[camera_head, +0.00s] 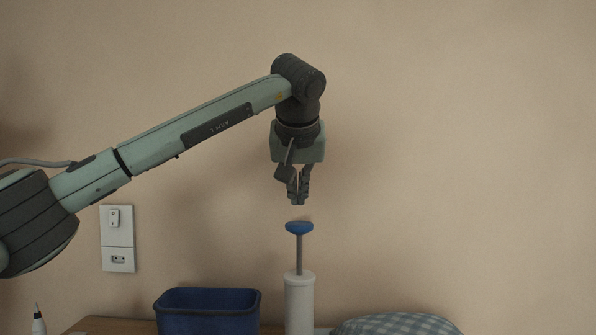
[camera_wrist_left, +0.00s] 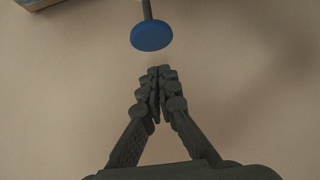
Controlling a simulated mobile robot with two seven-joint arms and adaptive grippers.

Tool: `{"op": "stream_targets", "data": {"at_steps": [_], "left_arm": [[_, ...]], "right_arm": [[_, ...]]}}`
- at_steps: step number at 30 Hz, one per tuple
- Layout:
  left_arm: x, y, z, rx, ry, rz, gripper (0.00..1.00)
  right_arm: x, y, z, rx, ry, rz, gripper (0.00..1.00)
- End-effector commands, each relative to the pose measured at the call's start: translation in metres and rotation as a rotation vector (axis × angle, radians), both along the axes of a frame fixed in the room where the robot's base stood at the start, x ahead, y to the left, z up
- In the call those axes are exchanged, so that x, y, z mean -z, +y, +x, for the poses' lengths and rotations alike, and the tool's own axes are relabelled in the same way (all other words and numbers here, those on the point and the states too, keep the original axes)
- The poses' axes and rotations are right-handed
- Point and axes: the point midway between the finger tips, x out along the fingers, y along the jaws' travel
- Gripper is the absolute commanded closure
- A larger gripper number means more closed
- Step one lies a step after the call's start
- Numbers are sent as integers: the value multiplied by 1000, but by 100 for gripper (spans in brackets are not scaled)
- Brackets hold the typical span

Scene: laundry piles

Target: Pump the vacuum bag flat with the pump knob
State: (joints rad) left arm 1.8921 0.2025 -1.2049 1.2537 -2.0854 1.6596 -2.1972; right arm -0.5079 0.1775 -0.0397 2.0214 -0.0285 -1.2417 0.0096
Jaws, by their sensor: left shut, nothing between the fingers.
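The pump (camera_head: 299,304) stands upright with a white cylinder, a grey rod and a blue knob (camera_head: 299,228) on top. The rod shows drawn up out of the cylinder. My left gripper (camera_head: 298,203) points down just above the knob, shut and empty, with a small gap between them. In the left wrist view the shut fingertips (camera_wrist_left: 158,72) are near the blue knob (camera_wrist_left: 151,35) and apart from it. A grey-blue checked bulge (camera_head: 395,324), perhaps the vacuum bag, shows at the bottom edge right of the pump; most of it is hidden below the frame. My right gripper is not in view.
A dark blue bin (camera_head: 208,299) stands left of the pump on a wooden surface (camera_head: 100,325). A white bottle tip (camera_head: 39,322) shows at the lower left. A wall with a switch and socket plate (camera_head: 117,238) is behind. The air right of my gripper is clear.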

Motion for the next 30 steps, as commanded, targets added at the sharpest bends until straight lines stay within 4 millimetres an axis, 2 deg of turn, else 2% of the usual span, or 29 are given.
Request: {"op": "stream_targets", "data": {"at_steps": [1, 6, 13, 21, 23, 30], "left_arm": [[11, -1, -1, 4, 2, 0, 100], [28, 0, -2, 3, 1, 0, 100], [33, 0, -2, 1, -1, 0, 100], [37, 0, -2, 1, 0, 0, 100], [47, 0, -2, 2, 0, 2, 100], [101, 0, -2, 2, 2, 2, 100]], "right_arm": [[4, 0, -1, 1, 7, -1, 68], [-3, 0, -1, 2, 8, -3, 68], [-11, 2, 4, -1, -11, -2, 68], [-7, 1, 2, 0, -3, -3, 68], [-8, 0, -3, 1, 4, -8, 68], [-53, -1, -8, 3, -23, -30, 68]]}}
